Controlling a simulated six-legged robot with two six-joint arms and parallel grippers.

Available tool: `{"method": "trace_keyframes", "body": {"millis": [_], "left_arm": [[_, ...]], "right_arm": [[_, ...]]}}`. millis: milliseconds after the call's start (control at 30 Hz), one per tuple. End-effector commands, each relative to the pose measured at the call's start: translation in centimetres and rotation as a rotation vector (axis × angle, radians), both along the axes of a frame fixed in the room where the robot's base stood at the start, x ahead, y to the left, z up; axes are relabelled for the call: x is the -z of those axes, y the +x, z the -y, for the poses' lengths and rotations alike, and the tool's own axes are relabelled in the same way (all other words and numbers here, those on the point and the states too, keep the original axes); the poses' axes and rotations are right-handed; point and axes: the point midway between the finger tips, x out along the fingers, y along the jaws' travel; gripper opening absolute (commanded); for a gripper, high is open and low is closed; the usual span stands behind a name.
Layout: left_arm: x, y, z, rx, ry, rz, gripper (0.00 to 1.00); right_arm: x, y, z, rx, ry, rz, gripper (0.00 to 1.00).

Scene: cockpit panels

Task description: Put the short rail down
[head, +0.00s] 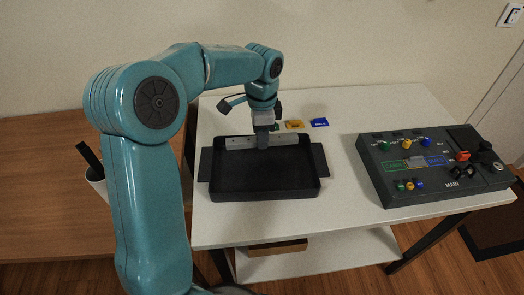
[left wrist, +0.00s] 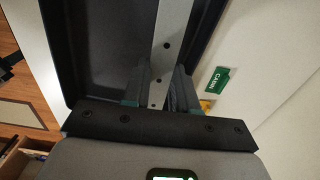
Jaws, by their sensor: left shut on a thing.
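The short rail (head: 240,142) is a light metal strip with small dark holes. It lies along the back part of the black tray (head: 225,187) in the head view. My left gripper (head: 263,143) reaches down over the tray's back side and is shut on the rail. In the left wrist view the rail (left wrist: 167,50) runs up from between the fingers of my left gripper (left wrist: 160,95), along the inside of the tray (left wrist: 105,45). I cannot tell whether the rail touches the tray floor. My right gripper is not in view.
Green, yellow (head: 295,124) and blue (head: 320,122) tags lie behind the tray on the white table (head: 340,200). The green CABIN tag (left wrist: 216,80) shows in the wrist view. A dark control panel (head: 430,170) with switches stands at right. Clear tabletop lies between tray and panel.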

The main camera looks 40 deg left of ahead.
Motion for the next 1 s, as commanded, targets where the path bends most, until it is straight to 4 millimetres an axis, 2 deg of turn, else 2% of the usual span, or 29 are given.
{"method": "trace_keyframes", "body": {"millis": [400,767,800,867,1000], "left_arm": [[5.2,0.1,0.0,-0.001,-0.001,0.001,0.0],[5.6,0.1,0.0,-0.001,0.0,0.001,0.0],[5.6,0.1,0.0,-0.001,0.0,0.001,0.34],[5.5,0.1,0.0,-0.001,0.0,0.001,0.52],[5.5,0.1,0.0,-0.001,0.0,0.001,0.52]], "right_arm": [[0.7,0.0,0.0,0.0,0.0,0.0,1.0],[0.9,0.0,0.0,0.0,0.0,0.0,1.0],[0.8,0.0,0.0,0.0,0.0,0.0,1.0],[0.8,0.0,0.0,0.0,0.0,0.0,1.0],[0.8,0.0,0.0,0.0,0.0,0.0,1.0]]}}
